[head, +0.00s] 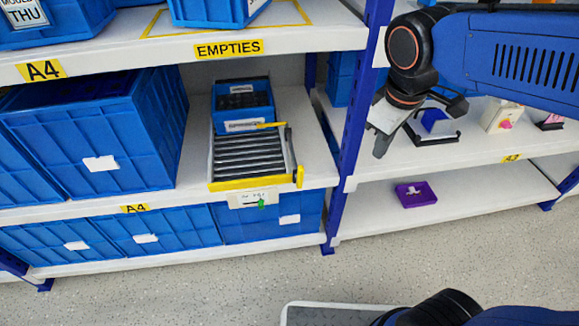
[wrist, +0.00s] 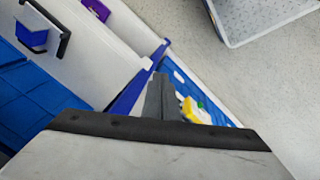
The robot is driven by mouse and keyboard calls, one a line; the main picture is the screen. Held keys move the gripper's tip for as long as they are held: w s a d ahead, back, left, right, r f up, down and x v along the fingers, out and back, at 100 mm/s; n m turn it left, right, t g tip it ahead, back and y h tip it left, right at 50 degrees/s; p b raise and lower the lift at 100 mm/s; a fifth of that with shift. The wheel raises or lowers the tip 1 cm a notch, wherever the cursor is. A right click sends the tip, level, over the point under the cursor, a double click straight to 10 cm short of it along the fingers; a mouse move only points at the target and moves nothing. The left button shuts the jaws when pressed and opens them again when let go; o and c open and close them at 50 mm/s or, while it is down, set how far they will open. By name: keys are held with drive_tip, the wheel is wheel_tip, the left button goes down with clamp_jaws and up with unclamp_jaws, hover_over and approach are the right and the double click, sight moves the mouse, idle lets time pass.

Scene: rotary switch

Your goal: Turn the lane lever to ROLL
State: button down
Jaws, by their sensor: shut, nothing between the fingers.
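The roller lane (head: 250,157) sits on the middle shelf, with a yellow front edge. Below that edge a white label plate (head: 240,198) carries a small green-tipped lever (head: 262,203); its lettering is too small to read. A yellow upright piece (head: 299,176) stands at the lane's right front corner. In the wrist view the lever's green tip (wrist: 200,105) shows beside a yellow part, close to the finger. My gripper (head: 381,150) is shut and empty, up and to the right of the lane, apart from the lever.
A blue bin (head: 242,108) stands at the lane's back. Large blue crates (head: 90,140) fill the shelf to the left. A blue rack post (head: 357,120) stands between the lane and my gripper. A purple tray (head: 416,194) lies on the lower right shelf. The floor in front is partly clear.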

drive_tip(key=a+f+n+h, duration=0.2)
drive_tip(key=a+n, duration=0.9)
drive_tip(key=a, duration=1.5)
drive_tip(key=shift+w, duration=0.3)
drive_tip(key=shift+f, duration=0.2)
drive_tip(key=w+d+f, duration=0.2)
drive_tip(key=d+f, duration=0.4)
drive_tip(key=f, duration=0.3)
drive_tip(key=shift+w+f, duration=0.2)
drive_tip(key=shift+w, duration=0.15)
